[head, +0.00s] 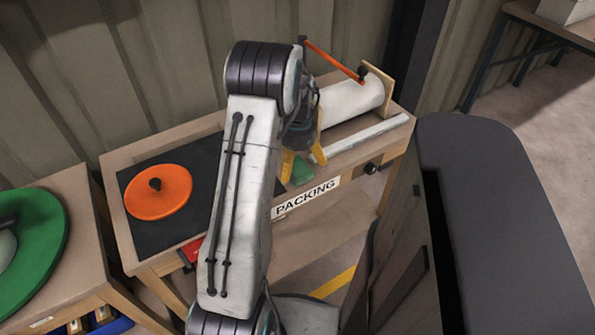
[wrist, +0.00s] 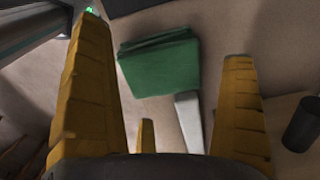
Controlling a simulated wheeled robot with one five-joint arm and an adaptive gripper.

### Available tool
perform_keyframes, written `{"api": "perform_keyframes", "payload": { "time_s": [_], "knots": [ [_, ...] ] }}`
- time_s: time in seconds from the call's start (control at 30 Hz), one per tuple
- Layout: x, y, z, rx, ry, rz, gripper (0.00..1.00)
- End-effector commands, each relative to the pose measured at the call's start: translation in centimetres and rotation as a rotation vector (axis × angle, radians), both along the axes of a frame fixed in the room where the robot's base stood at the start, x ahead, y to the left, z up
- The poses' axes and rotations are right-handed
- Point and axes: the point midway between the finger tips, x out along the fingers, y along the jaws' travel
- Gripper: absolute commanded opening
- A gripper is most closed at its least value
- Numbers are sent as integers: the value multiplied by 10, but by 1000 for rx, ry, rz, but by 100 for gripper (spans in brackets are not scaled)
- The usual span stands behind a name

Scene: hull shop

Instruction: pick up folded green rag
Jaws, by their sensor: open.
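The folded green rag (head: 301,171) lies on the wooden packing bench, near its front edge above the PACKING label. In the wrist view the rag (wrist: 160,65) is a dark green folded rectangle lying between and beyond my yellow fingers. My gripper (head: 302,162) is over the bench, pointing down at the rag, with part of the rag hidden behind a finger in the head view. In the wrist view my gripper (wrist: 165,75) is open, fingers wide apart, with nothing between the tips held.
An orange disc (head: 158,192) lies on a black mat (head: 150,236) at the bench's left. A white roll (head: 350,101) with an orange bar (head: 333,60) stands at the back right. A pale bar (head: 365,137) lies beside the rag. A green disc (head: 42,245) is on the left bench.

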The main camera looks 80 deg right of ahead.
Motion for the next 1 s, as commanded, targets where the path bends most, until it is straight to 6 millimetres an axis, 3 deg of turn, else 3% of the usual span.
{"api": "perform_keyframes", "payload": {
  "time_s": [0.2,0.57,1.0],
  "knots": [
    [1,1,-23,1,0,0,100],
    [1,1,-27,-1,-1,0,100],
    [1,1,-27,-1,-1,0,61]
  ]
}}
